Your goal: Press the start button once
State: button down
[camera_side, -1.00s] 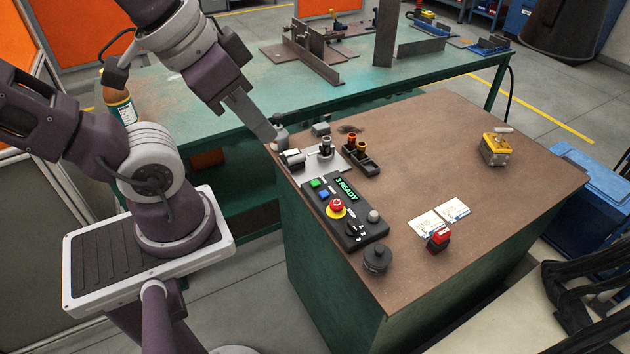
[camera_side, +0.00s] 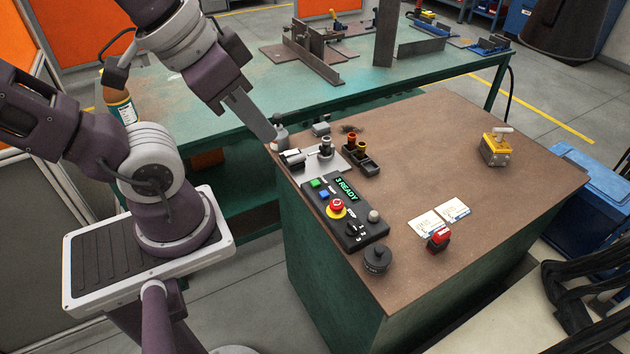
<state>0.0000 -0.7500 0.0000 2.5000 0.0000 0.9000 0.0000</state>
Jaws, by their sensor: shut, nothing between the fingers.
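A black control box (camera_side: 352,237) lies on the brown top of the near bench. Its display (camera_side: 346,190) reads "3 READY" in green. A green button (camera_side: 315,184) and a blue button (camera_side: 323,195) sit at its upper left. A red mushroom button (camera_side: 337,204) on a yellow ring is below them. I cannot read which button is marked start. My gripper (camera_side: 277,136) is shut and empty at the bench's back left corner, beyond the box and apart from its buttons.
Near my gripper stand a grey plate (camera_side: 322,163) with small fittings and a black tray (camera_side: 362,160). A black round knob piece (camera_side: 376,259), a red block (camera_side: 438,239), two cards (camera_side: 453,210) and a yellow device (camera_side: 494,150) are on the bench. Its right middle is clear.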

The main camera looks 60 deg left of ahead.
jog(key=m+t+h, duration=0.3)
jog(key=m+h, duration=0.1)
jog(key=m, duration=1)
send_over(311, 183)
notch_tip(311, 183, down, 21)
jog(key=shift+w+f, duration=0.1)
jog(key=shift+f, duration=4.3)
